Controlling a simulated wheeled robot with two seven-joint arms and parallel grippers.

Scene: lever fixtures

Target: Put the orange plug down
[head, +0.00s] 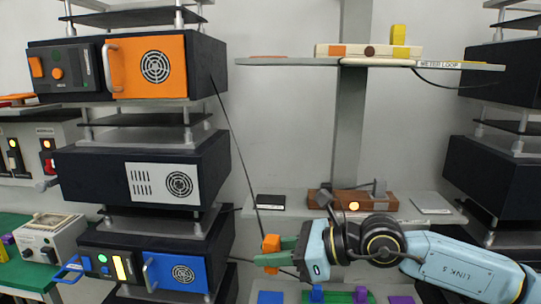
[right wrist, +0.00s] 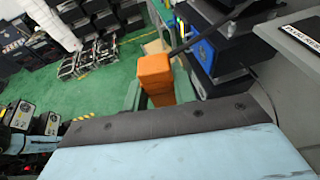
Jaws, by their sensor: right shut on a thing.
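The orange plug (head: 271,243) is a small block with a dark cord running from it up to the orange-fronted unit (head: 150,67) on the left rack. My right gripper (head: 272,253) is shut on the plug, its green fingers on either side of it, in front of the rack. In the right wrist view the plug (right wrist: 155,75) stands between the green fingertips (right wrist: 150,95), with the dark cord leaving it to the upper right.
A blue-fronted unit (head: 178,273) stands left of the gripper. A shelf (head: 290,204) behind holds a brown box with a lit lamp (head: 354,205). Blue, green and purple blocks (head: 317,294) lie below the gripper. A higher shelf (head: 270,61) carries a white strip with coloured blocks.

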